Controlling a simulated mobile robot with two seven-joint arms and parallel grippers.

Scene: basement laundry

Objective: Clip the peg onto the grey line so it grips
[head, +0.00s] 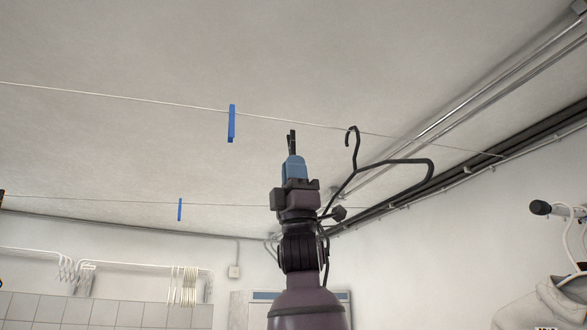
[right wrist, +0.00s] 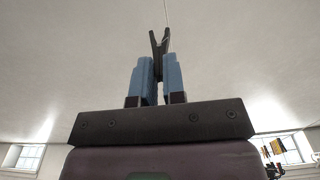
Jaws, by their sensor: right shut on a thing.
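My right gripper (head: 294,158) points up in the middle of the head view, its blue fingers shut on a small black peg (head: 292,141). In the right wrist view the fingers (right wrist: 158,68) pinch the lower part of the peg (right wrist: 159,44), and its upper prongs spread in a V. The thin grey line (head: 270,119) crosses the head view, sloping down to the right. The peg's top shows just below it with a small gap. In the right wrist view the line (right wrist: 166,12) meets the peg's right prong, but I cannot tell whether they touch. My left gripper is not in view.
A blue peg (head: 232,123) and a black hanger (head: 390,162) hang on the near line, left and right of my gripper. A farther line (head: 110,200) holds another blue peg (head: 180,209). Pipes (head: 470,75) run along the ceiling at right.

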